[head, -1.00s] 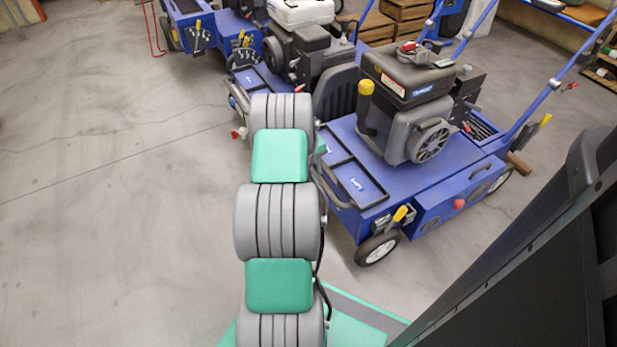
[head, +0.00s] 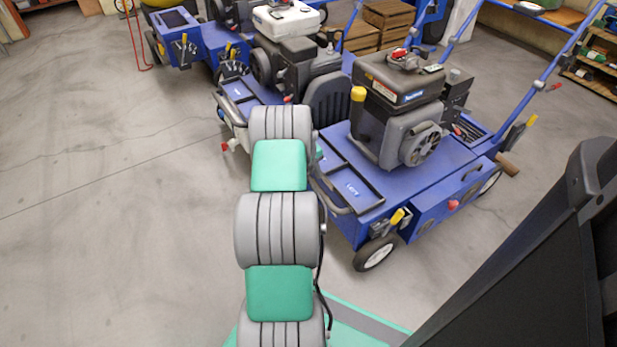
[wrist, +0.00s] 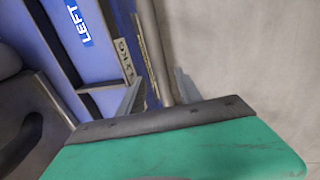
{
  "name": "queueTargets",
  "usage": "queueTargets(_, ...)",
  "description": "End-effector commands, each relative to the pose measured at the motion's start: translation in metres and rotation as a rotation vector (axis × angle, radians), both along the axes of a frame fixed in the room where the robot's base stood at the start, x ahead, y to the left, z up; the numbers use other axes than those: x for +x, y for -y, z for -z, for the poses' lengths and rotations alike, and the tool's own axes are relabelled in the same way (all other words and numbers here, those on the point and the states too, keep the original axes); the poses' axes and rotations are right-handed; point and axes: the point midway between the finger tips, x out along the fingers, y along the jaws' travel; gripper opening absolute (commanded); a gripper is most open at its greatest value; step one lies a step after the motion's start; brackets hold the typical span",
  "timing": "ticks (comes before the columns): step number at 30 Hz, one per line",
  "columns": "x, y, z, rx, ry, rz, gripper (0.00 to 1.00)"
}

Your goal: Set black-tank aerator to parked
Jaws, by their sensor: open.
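The black-tank aerator (head: 410,80) is a blue wheeled machine with a black tank on a grey engine, right of centre in the head view. A yellow-handled lever (head: 397,216) sits in a dark bracket above its near wheel. A yellow knob (head: 358,94) stands beside the engine. In the head view my arm hides my gripper. In the wrist view my gripper (wrist: 158,92) is open, its grey fingers showing beyond the green housing. A grey rod (wrist: 153,45) runs between the fingers in the picture; contact cannot be told.
A white-tank aerator (head: 290,20) stands close behind, left of the black-tank one, with another blue machine (head: 180,40) farther left. Wooden crates (head: 385,14) and a shelf (head: 595,65) are at the back. Open concrete floor (head: 100,210) lies left.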

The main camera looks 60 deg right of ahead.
Motion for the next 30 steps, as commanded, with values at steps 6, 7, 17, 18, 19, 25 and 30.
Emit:
queueTargets(6,0.001,-0.001,-0.01,-0.001,0.0,0.0,0.41)
queueTargets(7,0.002,-0.001,-0.015,-0.002,0.0,0.0,0.41)
queueTargets(17,0.009,-0.013,-0.074,0.0,0.001,-0.002,0.41)
queueTargets(18,0.009,-0.013,-0.076,0.0,0.0,-0.002,0.41)
queueTargets(19,0.009,-0.014,-0.077,0.0,0.0,-0.002,0.41)
queueTargets(25,0.01,-0.014,-0.077,0.0,0.0,-0.003,0.41)
queueTargets(30,0.028,-0.027,-0.091,-0.004,0.011,-0.025,0.41)
